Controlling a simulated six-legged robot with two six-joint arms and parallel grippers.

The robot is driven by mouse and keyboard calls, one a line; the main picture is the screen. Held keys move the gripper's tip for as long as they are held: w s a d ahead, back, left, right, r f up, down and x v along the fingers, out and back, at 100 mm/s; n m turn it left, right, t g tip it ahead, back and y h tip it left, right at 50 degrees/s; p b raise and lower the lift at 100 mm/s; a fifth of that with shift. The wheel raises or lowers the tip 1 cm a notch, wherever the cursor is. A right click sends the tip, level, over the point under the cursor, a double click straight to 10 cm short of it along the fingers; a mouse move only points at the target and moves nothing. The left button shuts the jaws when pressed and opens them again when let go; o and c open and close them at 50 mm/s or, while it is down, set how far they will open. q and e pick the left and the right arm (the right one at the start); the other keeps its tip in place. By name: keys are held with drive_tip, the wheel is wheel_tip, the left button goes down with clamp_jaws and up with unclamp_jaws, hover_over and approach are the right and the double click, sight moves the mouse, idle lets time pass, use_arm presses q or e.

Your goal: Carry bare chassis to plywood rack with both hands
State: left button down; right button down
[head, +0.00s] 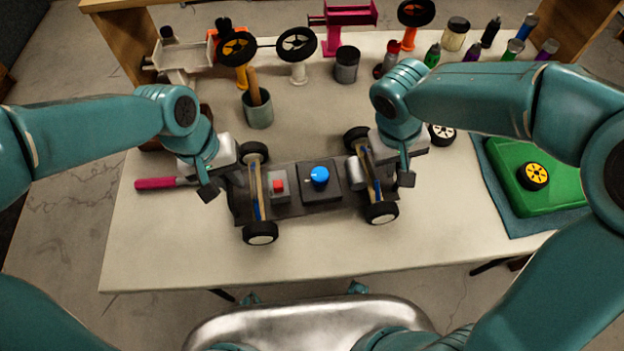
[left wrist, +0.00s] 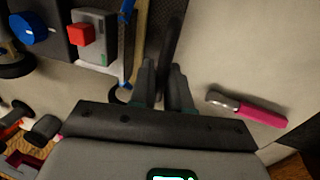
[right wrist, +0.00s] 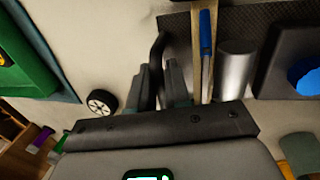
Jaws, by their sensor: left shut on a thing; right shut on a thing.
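The chassis (head: 305,209) is a long dark plate with a wheel at each corner, lying level over the middle of the table. It carries a grey box with a red button (head: 279,186) and a black box with a blue knob (head: 319,177). My left gripper (head: 210,190) is shut on the black bar at its left end, seen in the left wrist view (left wrist: 166,88). My right gripper (head: 403,180) is shut on the black bar at its right end, seen in the right wrist view (right wrist: 160,88). I cannot tell whether the wheels touch the table. Wooden panels (head: 570,45) show at the back; I cannot tell whether they are the plywood rack.
A pink-handled tool (head: 160,183) lies left of the chassis. Behind it stand a grey cup (head: 258,111), a dark jar (head: 347,65) and wheels on stands. A loose wheel (head: 442,133) and a green case (head: 550,190) lie right. The table's front strip is clear.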

use_arm(q)
drive_tip(key=shift+r, duration=0.2)
use_arm(e)
drive_tip(key=shift+r, duration=0.2)
